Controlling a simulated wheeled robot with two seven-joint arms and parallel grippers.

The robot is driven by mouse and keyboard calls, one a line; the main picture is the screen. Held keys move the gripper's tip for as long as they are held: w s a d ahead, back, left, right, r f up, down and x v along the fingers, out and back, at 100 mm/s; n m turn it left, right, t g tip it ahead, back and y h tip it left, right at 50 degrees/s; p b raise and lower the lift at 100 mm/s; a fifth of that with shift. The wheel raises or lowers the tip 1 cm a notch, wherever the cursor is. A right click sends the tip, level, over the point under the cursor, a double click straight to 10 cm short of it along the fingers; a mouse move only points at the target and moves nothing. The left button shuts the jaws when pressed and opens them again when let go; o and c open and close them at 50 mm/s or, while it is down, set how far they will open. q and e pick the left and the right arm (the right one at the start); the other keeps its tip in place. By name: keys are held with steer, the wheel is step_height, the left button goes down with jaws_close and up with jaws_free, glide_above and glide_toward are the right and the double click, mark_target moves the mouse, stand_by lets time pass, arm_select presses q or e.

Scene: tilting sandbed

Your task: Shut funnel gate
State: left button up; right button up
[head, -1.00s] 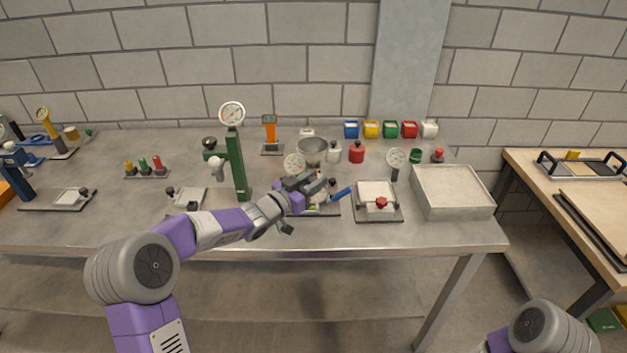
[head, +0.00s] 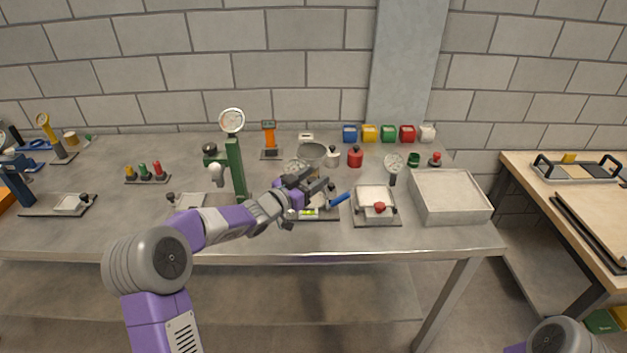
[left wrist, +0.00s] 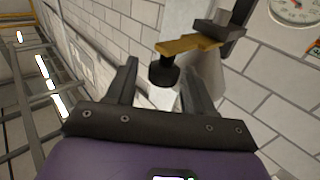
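The grey metal funnel (head: 311,152) stands near the middle of the bench, partly hidden behind my left gripper (head: 320,186). In the left wrist view, a brass-coloured bar (left wrist: 188,45) with a black knob (left wrist: 163,72) hangs from a dark mount; it looks like the gate lever. My left gripper also shows in the left wrist view (left wrist: 160,82), open, with its two fingers apart on either side of the knob. I cannot tell whether they touch it. My right gripper is out of view.
A dial gauge on a green column (head: 236,165) stands left of my gripper. A blue handle (head: 340,199) lies just right of it. A white plate fixture with a red knob (head: 379,208) and a grey sand tray (head: 449,197) are farther right.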

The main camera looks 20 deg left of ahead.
arm_select(q)
steer(key=shift+f, duration=0.2)
steer(key=shift+a, duration=0.1)
steer(key=v, duration=0.7)
steer(key=shift+s+p, duration=0.2)
steer(key=shift+p, duration=0.15)
